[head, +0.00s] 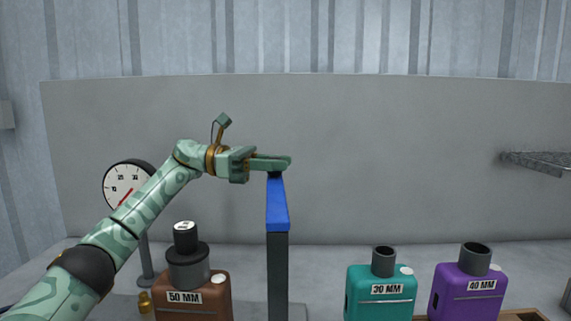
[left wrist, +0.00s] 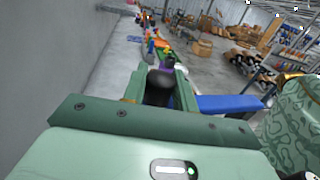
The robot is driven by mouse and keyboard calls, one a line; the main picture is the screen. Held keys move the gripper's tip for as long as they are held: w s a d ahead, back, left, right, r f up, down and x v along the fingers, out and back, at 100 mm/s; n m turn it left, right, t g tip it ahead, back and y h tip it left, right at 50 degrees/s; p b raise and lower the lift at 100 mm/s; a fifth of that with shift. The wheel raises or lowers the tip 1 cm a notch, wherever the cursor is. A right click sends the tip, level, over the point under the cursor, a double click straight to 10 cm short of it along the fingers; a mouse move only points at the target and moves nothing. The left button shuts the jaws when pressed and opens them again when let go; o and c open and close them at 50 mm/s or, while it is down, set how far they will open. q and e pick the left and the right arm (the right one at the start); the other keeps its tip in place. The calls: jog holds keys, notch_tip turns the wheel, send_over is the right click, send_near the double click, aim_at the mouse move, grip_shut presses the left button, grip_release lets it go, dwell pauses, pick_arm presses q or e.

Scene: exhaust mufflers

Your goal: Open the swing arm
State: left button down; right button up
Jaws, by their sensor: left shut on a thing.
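The blue swing arm (head: 277,205) sits on top of a dark upright post (head: 278,275) in the middle of the head view and points toward me. My left gripper (head: 275,163) is at the far end of the blue arm, just above it. It is shut on the black knob (left wrist: 160,86), which shows between the two fingers in the left wrist view. The blue arm (left wrist: 228,103) extends to the right of the fingers there. The knob is mostly hidden by the fingers in the head view. My right gripper is not in view.
A brown muffler (head: 205,308) marked 50 MM with a black cap stands left of the post. A teal 30 MM muffler (head: 381,303) and a purple 40 MM muffler (head: 467,303) stand right. A dial gauge (head: 122,183) is behind my left arm. A grey wall panel (head: 400,150) is behind.

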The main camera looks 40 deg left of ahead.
pick_arm(q)
jog(key=c, duration=1.2)
grip_release()
jog(key=shift+o, duration=0.4)
jog(key=shift+w, duration=0.1)
jog(key=shift+r, duration=0.5)
jog(key=r+p, duration=0.2)
jog(key=r, duration=0.1)
jog(key=shift+s+d+r, duration=0.2)
jog(key=shift+s+r, duration=0.05)
jog(key=shift+s, duration=0.15)
jog(key=s+d+r+p, duration=0.3)
jog(key=s+d+r, duration=0.4)
jog(key=s, duration=0.4)
jog(key=shift+r+p, duration=0.35)
jog(key=shift+r, duration=0.35)
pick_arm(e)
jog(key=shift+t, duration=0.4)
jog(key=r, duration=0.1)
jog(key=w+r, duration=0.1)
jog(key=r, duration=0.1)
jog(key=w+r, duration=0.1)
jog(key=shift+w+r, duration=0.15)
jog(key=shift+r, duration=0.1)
pick_arm(q)
jog(key=shift+s+f, duration=0.1)
